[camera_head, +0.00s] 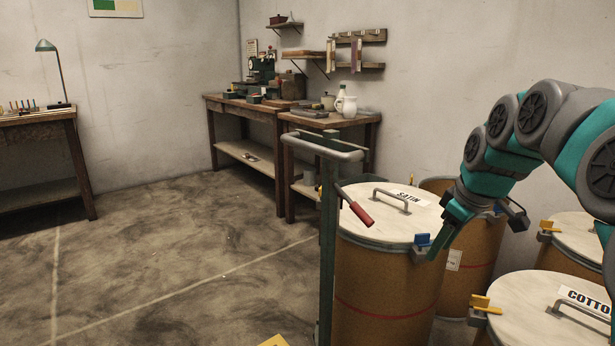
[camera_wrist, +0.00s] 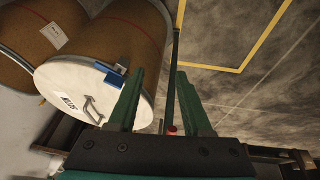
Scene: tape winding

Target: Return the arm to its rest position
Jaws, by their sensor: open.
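My arm reaches in from the right edge of the head view. My gripper (camera_head: 428,252) hangs beside the front right rim of the drum marked SATIN (camera_head: 388,285), near a blue latch (camera_head: 422,241). In the wrist view my gripper (camera_wrist: 157,98) shows two green fingers spread apart with nothing between them. The blue latch (camera_wrist: 110,75) is just left of the left finger there. The white lid (camera_wrist: 75,78) with its metal handle lies beyond the left finger. The head view does not show whether the fingertips touch the drum.
A trolley post with a grey handle (camera_head: 322,148) and a red-gripped lever (camera_head: 357,208) stands left of the SATIN drum. A drum marked COTTO (camera_head: 535,310) stands close at lower right. Workbenches (camera_head: 245,112) line the back wall. The floor (camera_head: 190,250) at left is open.

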